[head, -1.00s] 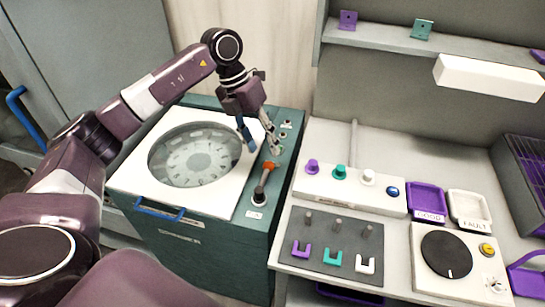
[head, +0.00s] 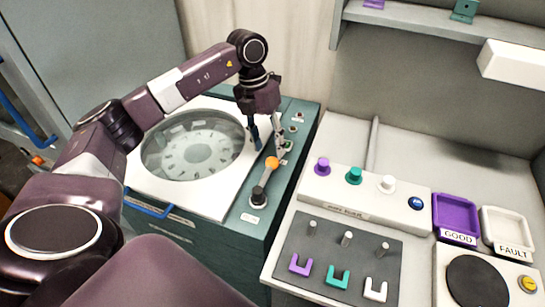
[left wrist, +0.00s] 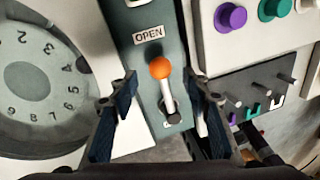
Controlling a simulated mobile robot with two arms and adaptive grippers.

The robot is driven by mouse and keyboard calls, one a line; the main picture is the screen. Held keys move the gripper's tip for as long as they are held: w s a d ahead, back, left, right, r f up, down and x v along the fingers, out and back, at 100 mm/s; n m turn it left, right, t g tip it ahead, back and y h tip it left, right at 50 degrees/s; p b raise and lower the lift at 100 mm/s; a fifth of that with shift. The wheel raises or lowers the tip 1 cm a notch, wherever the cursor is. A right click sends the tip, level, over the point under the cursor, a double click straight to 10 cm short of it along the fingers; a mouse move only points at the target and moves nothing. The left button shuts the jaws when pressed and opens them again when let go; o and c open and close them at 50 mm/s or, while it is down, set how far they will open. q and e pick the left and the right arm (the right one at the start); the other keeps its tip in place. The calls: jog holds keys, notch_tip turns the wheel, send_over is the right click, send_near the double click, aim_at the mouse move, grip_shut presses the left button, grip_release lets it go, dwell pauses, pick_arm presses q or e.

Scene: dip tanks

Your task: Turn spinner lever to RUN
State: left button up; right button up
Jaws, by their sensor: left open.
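The spinner lever, with an orange ball knob (head: 271,163) and a pale shaft on a dark round base (head: 258,196), stands on the green top of the spinner (head: 232,209), right of its round window. In the left wrist view the orange knob (left wrist: 160,68) lies beyond and between my fingers, under a label reading OPEN. My left gripper (head: 269,149) is open, pointing down just behind the knob in the head view. In the left wrist view its two dark blue fingers (left wrist: 162,88) are spread on either side of the lever, with no clear contact. My right gripper is out of view.
Small knobs or switches (head: 296,116) sit behind the lever on the spinner top. To the right, a bench carries a white block with coloured knobs (head: 352,196), a grey fixture plate (head: 328,262), and GOOD (head: 458,238) and FAULT (head: 513,249) trays. A shelf hangs above.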

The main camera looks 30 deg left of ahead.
aim_at(271, 158)
pick_arm(q)
jog(key=f, duration=0.2)
jog(key=d+f+p, duration=0.1)
jog(key=f, duration=0.2)
grip_shut()
dwell(0.3)
